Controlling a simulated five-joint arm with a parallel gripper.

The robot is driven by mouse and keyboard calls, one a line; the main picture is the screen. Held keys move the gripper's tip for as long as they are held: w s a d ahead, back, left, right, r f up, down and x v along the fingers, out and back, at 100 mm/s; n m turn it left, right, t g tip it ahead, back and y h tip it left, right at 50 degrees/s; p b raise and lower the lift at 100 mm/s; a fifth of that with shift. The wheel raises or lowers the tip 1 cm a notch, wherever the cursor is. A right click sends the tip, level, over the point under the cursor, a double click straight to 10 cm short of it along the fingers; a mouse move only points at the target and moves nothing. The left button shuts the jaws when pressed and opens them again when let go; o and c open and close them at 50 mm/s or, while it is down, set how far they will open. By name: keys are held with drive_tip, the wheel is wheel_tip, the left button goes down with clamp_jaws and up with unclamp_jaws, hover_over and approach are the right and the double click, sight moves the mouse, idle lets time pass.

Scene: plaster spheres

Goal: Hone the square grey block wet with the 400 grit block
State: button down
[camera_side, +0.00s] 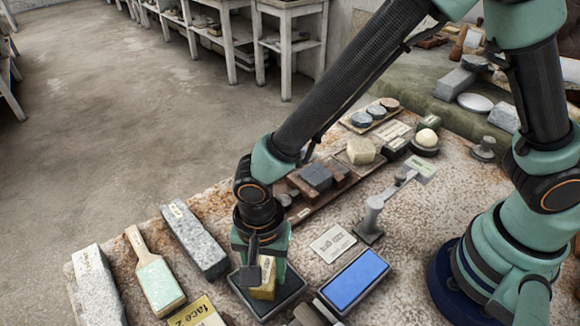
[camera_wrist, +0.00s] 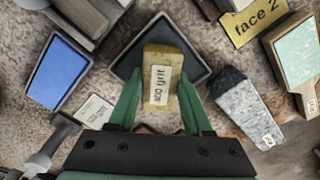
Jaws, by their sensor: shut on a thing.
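My gripper (camera_side: 261,270) is shut on a yellow block (camera_side: 264,291) with a paper label, which stands upright between the fingers. In the wrist view the same yellow block (camera_wrist: 158,62) shows a label ending in "grit"; its number is hard to read. The block is over a dark square tray (camera_side: 285,303), also behind it in the wrist view (camera_wrist: 122,66); I cannot tell whether it touches the tray. A square dark grey block (camera_side: 315,177) sits on a brown wooden board (camera_side: 290,213) beyond my gripper, with nothing on top of it.
A blue-faced rectangular tray (camera_side: 354,280) lies right of the dark tray. Speckled stone bars (camera_side: 195,240) and a pale green paddle (camera_side: 160,285) lie left. A pale block (camera_side: 361,151) and a white ball (camera_side: 427,138) stand farther back.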

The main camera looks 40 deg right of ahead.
sight(265, 269)
drive_tip(key=shift+f, duration=0.45)
idle(1.1)
drive_tip(key=shift+r, duration=3.6)
drive_tip(key=w+d+r+n, duration=0.2)
drive_tip(key=d+r+n, duration=0.1)
drive_tip(key=d, duration=0.6)
drive_tip(key=w+d+r+n, duration=0.3)
drive_tip(key=d, duration=0.6)
drive_tip(key=w+d+r+n, duration=0.2)
drive_tip(key=d+r+n, duration=0.1)
drive_tip(key=d, duration=0.7)
drive_tip(key=shift+w+r+n, duration=0.15)
drive_tip(key=shift+r+n, duration=0.15)
